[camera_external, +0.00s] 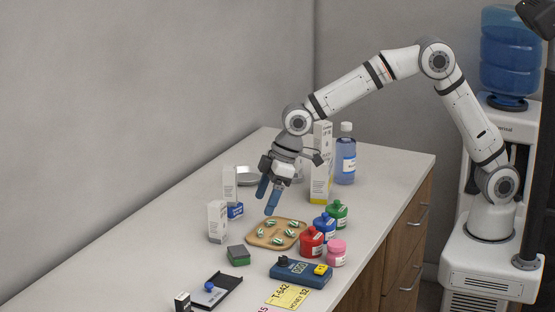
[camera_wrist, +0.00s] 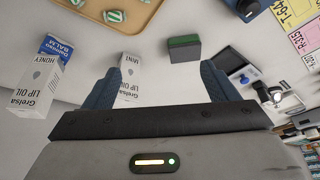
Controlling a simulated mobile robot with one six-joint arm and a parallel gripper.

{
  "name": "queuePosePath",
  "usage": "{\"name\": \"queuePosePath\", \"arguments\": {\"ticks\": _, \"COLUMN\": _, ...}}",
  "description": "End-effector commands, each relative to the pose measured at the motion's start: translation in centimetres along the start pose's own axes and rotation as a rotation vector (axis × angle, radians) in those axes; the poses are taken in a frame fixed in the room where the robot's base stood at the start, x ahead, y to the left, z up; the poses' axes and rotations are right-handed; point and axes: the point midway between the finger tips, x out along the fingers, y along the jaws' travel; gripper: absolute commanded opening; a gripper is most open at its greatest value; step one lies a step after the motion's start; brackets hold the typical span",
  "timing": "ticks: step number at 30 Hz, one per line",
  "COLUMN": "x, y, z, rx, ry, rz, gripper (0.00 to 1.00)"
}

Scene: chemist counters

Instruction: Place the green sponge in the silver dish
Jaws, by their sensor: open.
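The green sponge (camera_external: 238,255) lies on the counter in front of the wooden tray, with a green top and a dark lower layer. In the wrist view the sponge (camera_wrist: 184,48) is at the upper middle, beyond my fingers. The silver dish (camera_external: 248,176) stands at the back of the counter, partly hidden by a white box and my gripper; it is not in the wrist view. My gripper (camera_external: 268,200) is open and empty, with blue fingers pointing down above the counter behind the tray. In the wrist view my gripper (camera_wrist: 158,85) shows its two fingers wide apart.
White boxes (camera_external: 217,222) stand to the left. Red (camera_external: 311,241), blue and green bottles stand to the right. A blue device (camera_external: 302,272) and a black tray (camera_external: 222,287) are nearer the front.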

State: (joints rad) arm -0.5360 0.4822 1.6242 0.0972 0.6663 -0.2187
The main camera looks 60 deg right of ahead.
Motion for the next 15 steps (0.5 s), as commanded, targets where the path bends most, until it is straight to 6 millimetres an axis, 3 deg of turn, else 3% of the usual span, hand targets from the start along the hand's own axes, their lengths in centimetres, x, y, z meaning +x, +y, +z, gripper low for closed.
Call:
{"name": "queuePosePath", "arguments": {"ticks": 1, "x": 2.1, "y": -1.5, "z": -1.0, "rx": -0.03, "ry": 0.002, "rz": -0.011, "gripper": 0.8}}
{"name": "queuePosePath", "arguments": {"ticks": 6, "x": 5.4, "y": -4.1, "z": -2.8, "rx": -0.081, "ry": 0.014, "rz": -0.03, "gripper": 0.8}}
{"name": "queuePosePath", "arguments": {"ticks": 15, "x": 8.4, "y": -4.7, "z": -3.2, "rx": -0.091, "ry": 0.016, "rz": -0.033, "gripper": 0.8}}
